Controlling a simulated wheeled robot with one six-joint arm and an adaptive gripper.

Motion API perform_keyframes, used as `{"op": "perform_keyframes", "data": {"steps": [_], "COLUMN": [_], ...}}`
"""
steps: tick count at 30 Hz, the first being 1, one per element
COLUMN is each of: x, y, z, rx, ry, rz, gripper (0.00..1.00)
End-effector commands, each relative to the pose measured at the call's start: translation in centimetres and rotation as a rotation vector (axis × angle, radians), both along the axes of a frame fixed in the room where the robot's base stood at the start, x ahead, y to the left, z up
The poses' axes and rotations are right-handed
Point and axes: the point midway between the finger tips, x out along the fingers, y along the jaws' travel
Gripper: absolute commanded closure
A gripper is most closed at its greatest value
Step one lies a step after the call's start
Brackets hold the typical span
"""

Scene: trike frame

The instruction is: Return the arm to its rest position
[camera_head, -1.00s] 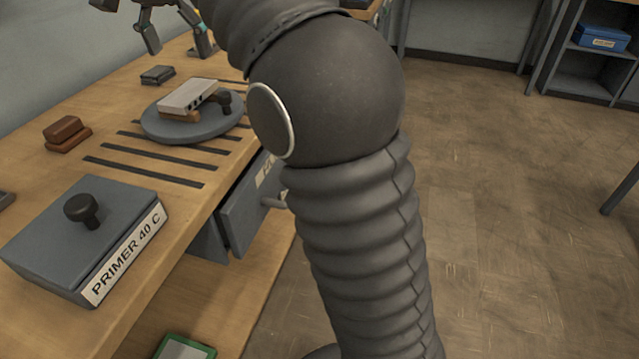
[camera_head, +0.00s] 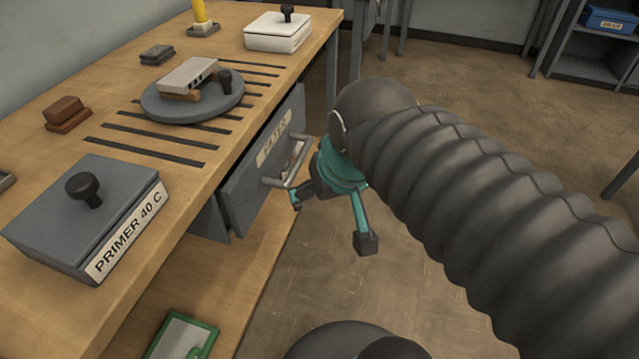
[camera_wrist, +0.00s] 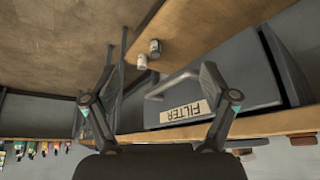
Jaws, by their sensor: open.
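My gripper (camera_head: 328,215) hangs in the air beside the workbench, in front of the drawer. Its teal and dark fingers are spread and hold nothing. In the wrist view the drawer (camera_wrist: 262,62) appears upside down with a FILTER label (camera_wrist: 187,112), between the open fingers (camera_wrist: 160,95). My ribbed arm crosses the right side of the head view.
The bench top (camera_head: 60,160) carries a grey PRIMER 40 C box (camera_head: 75,215), a round plate (camera_head: 165,110) with a metal block (camera_head: 188,75), and a white lidded box (camera_head: 278,32). A green-framed item (camera_head: 183,338) lies on the lower shelf. Open floor (camera_head: 470,100) lies right.

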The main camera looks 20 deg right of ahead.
Motion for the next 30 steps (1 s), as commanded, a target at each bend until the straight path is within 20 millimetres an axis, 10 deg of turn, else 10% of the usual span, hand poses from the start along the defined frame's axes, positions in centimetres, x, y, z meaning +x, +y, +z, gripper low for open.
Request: {"op": "perform_keyframes", "data": {"steps": [30], "x": [-1.6], "y": [-0.3], "z": [-2.4], "rx": [-0.018], "ry": [-0.021], "rz": [0.028], "gripper": [0.15]}}
